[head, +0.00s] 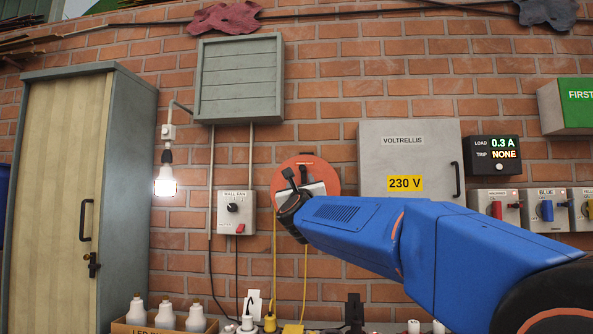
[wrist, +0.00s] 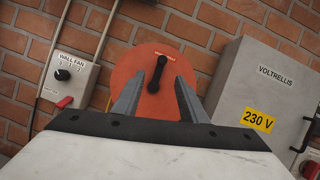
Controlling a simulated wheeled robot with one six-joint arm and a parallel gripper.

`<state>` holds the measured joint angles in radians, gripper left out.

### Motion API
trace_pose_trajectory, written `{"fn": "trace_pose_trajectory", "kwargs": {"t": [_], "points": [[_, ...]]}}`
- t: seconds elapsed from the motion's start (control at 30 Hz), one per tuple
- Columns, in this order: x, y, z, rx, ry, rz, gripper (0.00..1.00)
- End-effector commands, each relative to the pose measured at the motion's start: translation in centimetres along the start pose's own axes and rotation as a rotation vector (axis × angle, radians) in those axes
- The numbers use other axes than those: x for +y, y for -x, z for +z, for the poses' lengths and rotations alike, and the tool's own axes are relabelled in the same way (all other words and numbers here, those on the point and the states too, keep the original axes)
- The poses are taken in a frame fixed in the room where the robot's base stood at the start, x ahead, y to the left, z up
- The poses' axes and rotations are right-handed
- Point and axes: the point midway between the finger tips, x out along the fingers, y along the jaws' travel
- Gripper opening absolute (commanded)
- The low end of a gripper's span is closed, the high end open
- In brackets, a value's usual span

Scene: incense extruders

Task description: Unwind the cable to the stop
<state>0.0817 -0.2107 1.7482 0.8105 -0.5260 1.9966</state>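An orange-red round cable reel (head: 329,165) is mounted on the brick wall, and it also shows in the wrist view (wrist: 187,59). It has a black crank handle (wrist: 157,73), upright on its face. Yellow cable (head: 275,265) hangs from the reel in two strands down to the bench. My gripper (wrist: 152,90) is in front of the reel, its two grey fingers apart on either side of the crank's lower end. I cannot tell whether the fingers touch it. In the head view my arm hides part of the reel.
A wall fan switch box (head: 236,213) is left of the reel, and a grey VOLTRELLIS cabinet (head: 411,142) is to its right. A lit bulb (head: 165,182) hangs farther left. Plugs (head: 270,322) and a box of bulbs (head: 160,328) stand along the bottom.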

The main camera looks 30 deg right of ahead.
Motion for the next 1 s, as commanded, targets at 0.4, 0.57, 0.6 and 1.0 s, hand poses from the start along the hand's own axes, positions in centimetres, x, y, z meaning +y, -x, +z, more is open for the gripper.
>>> {"fn": "trace_pose_trajectory", "kwargs": {"t": [0.4, 0.57, 0.6, 1.0], "points": [[-0.5, -4.3, -0.5, 0.005, -0.018, -0.02, 0.39], [-0.6, -7.1, -0.5, 0.005, -0.017, -0.019, 0.39], [-0.6, -7.8, -0.6, 0.006, -0.017, -0.018, 0.39], [-0.7, -14.2, -0.5, 0.005, -0.017, -0.018, 0.39]]}}
